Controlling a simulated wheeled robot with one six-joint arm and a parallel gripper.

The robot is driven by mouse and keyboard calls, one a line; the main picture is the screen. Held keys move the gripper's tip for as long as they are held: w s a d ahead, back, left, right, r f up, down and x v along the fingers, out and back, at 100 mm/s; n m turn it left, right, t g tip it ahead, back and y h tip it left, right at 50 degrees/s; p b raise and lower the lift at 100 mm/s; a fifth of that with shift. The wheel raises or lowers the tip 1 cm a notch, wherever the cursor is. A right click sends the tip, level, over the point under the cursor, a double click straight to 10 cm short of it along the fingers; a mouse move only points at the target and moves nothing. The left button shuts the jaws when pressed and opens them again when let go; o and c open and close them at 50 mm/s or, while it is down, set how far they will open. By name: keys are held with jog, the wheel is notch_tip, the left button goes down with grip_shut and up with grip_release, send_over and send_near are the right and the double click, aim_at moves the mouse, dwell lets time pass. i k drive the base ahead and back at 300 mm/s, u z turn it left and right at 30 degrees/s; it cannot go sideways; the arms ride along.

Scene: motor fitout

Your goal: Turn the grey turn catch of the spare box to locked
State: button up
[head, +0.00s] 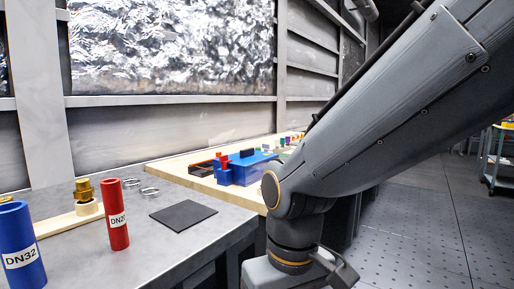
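A blue box-like thing (252,167) stands on the wooden worktop beyond the grey table, just left of my arm. It may be the spare box, but I cannot tell for sure. No grey turn catch can be made out on it, and its right side is partly hidden by my arm. My arm fills the right half of the head view, and its lower end runs out of the picture at the bottom. My gripper does not show.
The grey table (180,250) holds a blue DN32 cylinder (20,245), a red cylinder (117,215), a brass fitting (85,195), metal rings (150,191) and a dark mat (184,214). Red and blue blocks (222,172) stand beside the blue thing. Floor (420,225) is open at right, with a cart (497,160) beyond.

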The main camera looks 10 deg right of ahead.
aim_at(266, 147)
jog(key=k, duration=1.3)
jog(key=u, duration=0.75)
jog(key=i, duration=1.3)
jog(key=z, duration=0.75)
